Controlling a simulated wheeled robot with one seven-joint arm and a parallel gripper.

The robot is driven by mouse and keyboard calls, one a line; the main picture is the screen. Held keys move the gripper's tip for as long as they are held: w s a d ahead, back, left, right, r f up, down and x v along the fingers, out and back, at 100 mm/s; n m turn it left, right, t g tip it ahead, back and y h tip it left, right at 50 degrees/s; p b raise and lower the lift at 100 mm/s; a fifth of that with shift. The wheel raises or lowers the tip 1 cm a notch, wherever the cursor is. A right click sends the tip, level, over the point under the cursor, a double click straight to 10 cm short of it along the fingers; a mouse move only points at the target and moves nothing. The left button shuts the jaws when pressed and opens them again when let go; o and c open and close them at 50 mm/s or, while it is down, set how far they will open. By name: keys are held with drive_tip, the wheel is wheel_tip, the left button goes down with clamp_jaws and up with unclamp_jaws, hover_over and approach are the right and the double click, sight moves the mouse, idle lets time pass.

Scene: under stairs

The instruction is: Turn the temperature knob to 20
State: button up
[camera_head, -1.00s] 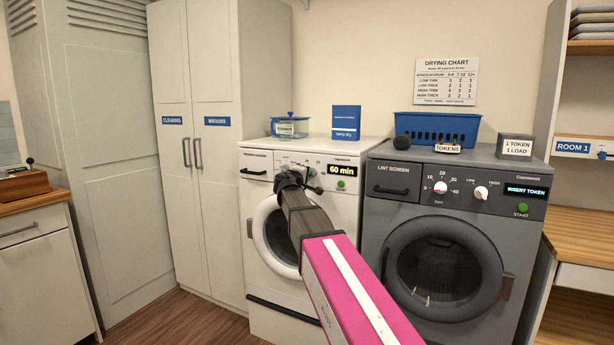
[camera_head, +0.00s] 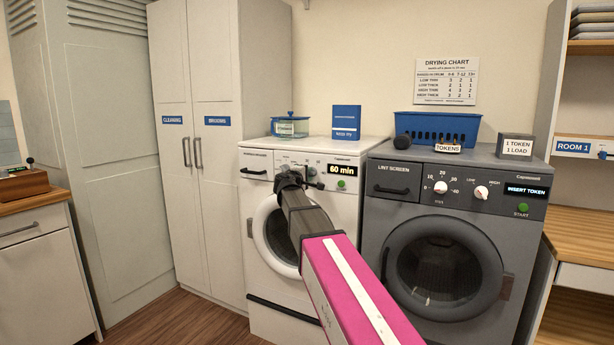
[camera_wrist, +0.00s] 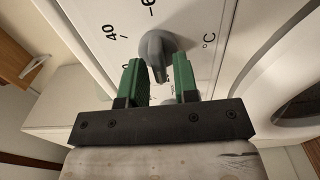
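The temperature knob (camera_wrist: 156,48) is a grey dial on the white washer's panel, seen close in the wrist view. Marks 40, 60 and °C are printed around it. Its narrow grip bar points toward the bottom of that view, between my fingers; the exact setting cannot be read. My gripper (camera_wrist: 158,78) is open, with one green finger on each side of the bar and a visible gap to both. In the head view my gripper (camera_head: 296,181) is at the panel of the white washer (camera_head: 345,212) and hides part of it.
The washer's display (camera_head: 342,170) reads 60 min, with a green start button (camera_head: 341,184) below. A grey dryer (camera_head: 375,240) with two white-and-red knobs stands at the right. A glass pot (camera_head: 290,127) and blue box (camera_head: 346,122) stand on the washer.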

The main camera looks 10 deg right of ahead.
drive_tip(key=shift+o, duration=0.3)
drive_tip(key=shift+s, duration=0.1)
drive_tip(key=v, duration=1)
drive_tip(key=shift+s+a, duration=0.25)
drive_tip(key=shift+f, duration=0.1)
drive_tip(key=s+d+f+m+g+y, duration=0.1)
drive_tip(key=s+d+f+m+g, duration=0.2)
drive_tip(key=f, duration=0.6)
drive_tip(key=s+d+f+m+g+y, duration=0.1)
drive_tip(key=s+d+f+g+y, duration=0.2)
drive_tip(key=f, duration=0.6)
drive_tip(key=s+d+f+m+g, duration=0.2)
drive_tip(key=s+f, duration=0.3)
drive_tip(key=f, duration=0.4)
drive_tip(key=s+f+m+g+y, duration=0.5)
drive_tip(key=s+f+g+y, duration=0.1)
drive_tip(key=s+f, duration=1.1)
drive_tip(key=shift+a+f+g+y, duration=0.3)
drive_tip(key=shift+a+f, duration=0.05)
drive_tip(key=shift+f, duration=0.3)
